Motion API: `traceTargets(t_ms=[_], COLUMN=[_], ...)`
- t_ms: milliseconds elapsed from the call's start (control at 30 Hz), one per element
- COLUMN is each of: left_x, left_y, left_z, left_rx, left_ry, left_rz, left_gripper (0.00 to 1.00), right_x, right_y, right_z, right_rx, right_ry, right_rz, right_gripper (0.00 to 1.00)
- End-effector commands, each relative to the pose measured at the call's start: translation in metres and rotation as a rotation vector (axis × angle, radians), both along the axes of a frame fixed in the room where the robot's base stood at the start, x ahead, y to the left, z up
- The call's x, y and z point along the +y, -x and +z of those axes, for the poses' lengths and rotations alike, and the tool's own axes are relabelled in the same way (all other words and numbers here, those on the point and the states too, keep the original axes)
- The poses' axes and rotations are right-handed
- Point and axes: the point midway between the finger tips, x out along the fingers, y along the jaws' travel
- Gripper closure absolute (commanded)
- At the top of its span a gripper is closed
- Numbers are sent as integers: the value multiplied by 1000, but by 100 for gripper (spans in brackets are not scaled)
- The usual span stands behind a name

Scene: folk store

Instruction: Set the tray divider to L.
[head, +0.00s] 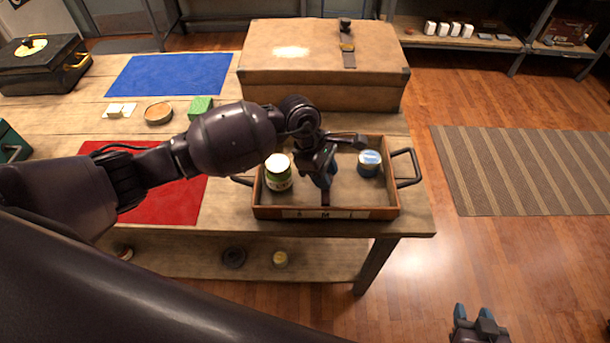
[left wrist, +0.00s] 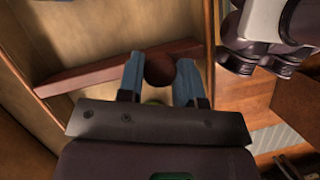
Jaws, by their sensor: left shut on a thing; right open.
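The wooden tray (head: 262,211) stands at the table's right end, with letter marks on its front edge; M is the middle one. The divider (head: 325,197) runs front to back inside it, its front end close to the M mark. In the left wrist view it is a dark red bar (left wrist: 85,77) with a round knob (left wrist: 160,69). My left gripper (head: 323,180) reaches down into the tray and is shut on that knob, hiding much of the divider in the head view. My right gripper (head: 474,318) is open and empty, off the table at lower right.
A big tan case (head: 322,75) is close behind. The tray has dark side handles (head: 408,168). Red (head: 160,205) and blue mats (head: 170,75) lie left.

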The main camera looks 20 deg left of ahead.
Motion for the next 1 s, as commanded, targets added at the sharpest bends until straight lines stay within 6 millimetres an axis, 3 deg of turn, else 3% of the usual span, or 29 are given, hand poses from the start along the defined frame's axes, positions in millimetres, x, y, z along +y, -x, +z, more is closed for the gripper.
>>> traceTargets(t_ms=[100,300,733,767,900,1000], left_x=[-24,-54,-63,-63,-63,-62], left_y=[-8,-16,-18,-18,-18,-18], left_z=[-3,-1,1,1,1,1], left_rx=[-2,-1,-3,-3,-2,-1], left_ry=[1,2,2,2,1,1], left_rz=[-2,-1,1,1,1,2], left_gripper=[100,100,100,66,44,42], right_x=[0,0,-2,-2,-2,-1], right_y=[0,5,15,15,13,11], right_z=[-15,-31,-37,-37,-35,-33], right_rx=[7,25,45,44,39,35], right_ry=[1,1,1,1,1,0], right_rz=[2,1,-5,-5,-4,-3], right_gripper=[57,57,57,57,57,57])
